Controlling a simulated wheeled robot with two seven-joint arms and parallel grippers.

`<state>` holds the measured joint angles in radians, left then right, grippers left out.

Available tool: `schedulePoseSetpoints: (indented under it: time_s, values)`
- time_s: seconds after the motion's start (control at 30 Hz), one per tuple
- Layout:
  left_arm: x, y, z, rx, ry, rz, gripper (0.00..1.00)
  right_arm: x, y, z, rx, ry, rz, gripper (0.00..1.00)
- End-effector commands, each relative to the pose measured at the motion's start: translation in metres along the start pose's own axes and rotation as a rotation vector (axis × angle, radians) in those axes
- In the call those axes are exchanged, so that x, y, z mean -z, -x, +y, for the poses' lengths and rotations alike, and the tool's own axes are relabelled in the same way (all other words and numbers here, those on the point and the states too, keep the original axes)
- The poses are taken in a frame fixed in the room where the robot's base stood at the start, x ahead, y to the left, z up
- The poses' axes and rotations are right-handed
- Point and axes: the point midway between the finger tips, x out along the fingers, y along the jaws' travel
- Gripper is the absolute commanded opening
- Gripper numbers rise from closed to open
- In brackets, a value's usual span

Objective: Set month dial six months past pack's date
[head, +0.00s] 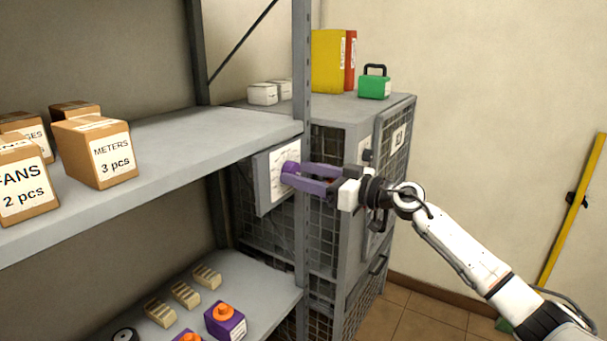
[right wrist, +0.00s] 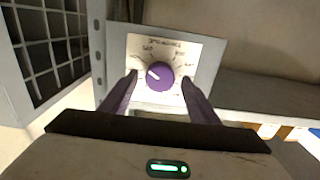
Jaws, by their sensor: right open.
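The month dial is a round purple knob (right wrist: 160,76) on a white printed plate (right wrist: 140,45) in the right wrist view. Its white mark points to the left and slightly up; the lettering around it is too small to read. In the head view the plate is on a grey panel (head: 263,185) behind the shelf post. My right gripper (head: 294,178) is open in front of the dial, with one purple finger on each side of the knob. Contact cannot be told. A purple pack with an orange cap (head: 225,320) stands on the lower shelf; its label is unreadable here.
The grey shelf post (head: 301,80) stands close to my right gripper. A mesh cabinet (head: 340,120) behind carries yellow and red binders (head: 328,60) and a green box (head: 374,87). Labelled cartons (head: 97,150) sit on the upper shelf. Open floor lies at right.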

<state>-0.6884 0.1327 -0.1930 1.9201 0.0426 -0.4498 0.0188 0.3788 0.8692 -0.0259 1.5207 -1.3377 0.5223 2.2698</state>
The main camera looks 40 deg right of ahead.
Motion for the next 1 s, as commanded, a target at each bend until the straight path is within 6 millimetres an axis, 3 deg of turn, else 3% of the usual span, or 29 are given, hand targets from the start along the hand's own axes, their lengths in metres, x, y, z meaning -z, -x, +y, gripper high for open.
schedulePoseSetpoints:
  time_s: [0.27,0.5,1.0]
  values:
    - [0.002,0.0,0.0,0.0,0.0,0.004,0.0,0.0,-0.001,0.0,0.0,0.0,0.0,0.54]
    - [0.003,0.001,0.001,-0.001,-0.001,0.006,0.0,0.0,-0.001,0.0,0.0,0.001,0.0,0.14]
    - [0.014,0.011,0.002,-0.002,0.003,0.01,0.0,0.002,0.0,0.0,-0.002,0.139,-0.003,0.14]
